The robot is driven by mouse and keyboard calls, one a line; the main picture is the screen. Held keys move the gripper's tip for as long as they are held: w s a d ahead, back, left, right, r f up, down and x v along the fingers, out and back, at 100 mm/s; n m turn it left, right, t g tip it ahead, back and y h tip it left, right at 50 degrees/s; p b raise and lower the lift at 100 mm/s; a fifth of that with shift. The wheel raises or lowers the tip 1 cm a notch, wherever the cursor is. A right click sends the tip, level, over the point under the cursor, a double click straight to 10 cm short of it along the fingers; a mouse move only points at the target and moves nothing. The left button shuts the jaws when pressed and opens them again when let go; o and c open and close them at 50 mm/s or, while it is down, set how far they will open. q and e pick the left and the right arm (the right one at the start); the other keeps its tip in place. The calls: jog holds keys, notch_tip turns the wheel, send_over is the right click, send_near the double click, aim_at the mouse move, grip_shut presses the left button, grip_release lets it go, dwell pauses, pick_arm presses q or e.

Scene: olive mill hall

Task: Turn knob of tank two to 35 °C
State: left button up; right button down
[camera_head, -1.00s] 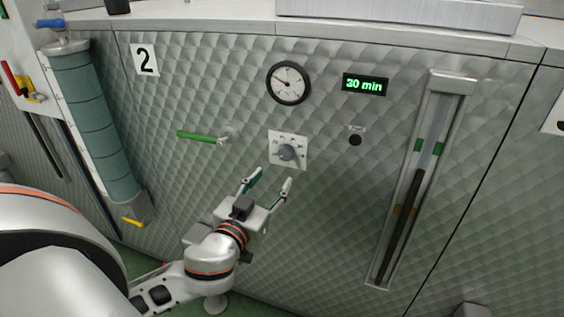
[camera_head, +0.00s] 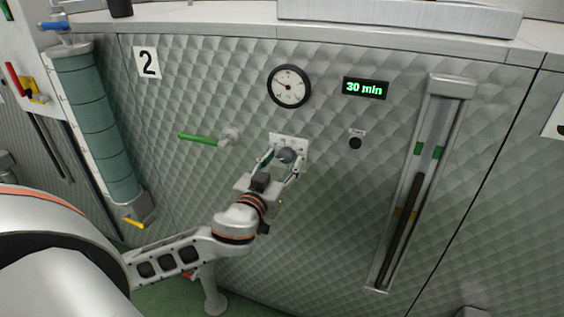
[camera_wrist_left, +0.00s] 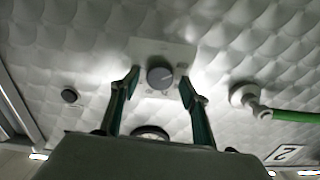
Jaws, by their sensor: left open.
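The knob (camera_head: 287,155) is a grey dial on a white square plate (camera_head: 291,137) on the quilted metal front of tank two. My left gripper (camera_head: 283,158) is open, its fingers on either side of the knob. In the left wrist view the knob (camera_wrist_left: 160,75) shows between the two spread fingertips (camera_wrist_left: 158,84), with a gap on both sides. The plate's scale is too small and too covered to read. The number 2 sign (camera_head: 147,62) is at the upper left. My right gripper is not in view.
A round dial gauge (camera_head: 289,86) and a green "30 min" display (camera_head: 366,88) are above the knob. A green-handled valve (camera_head: 200,139) sticks out to the left. A dark round button (camera_head: 355,143) and a tall sight gauge (camera_head: 447,88) are to the right.

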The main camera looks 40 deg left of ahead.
pick_arm(q)
jog(key=c, duration=1.1)
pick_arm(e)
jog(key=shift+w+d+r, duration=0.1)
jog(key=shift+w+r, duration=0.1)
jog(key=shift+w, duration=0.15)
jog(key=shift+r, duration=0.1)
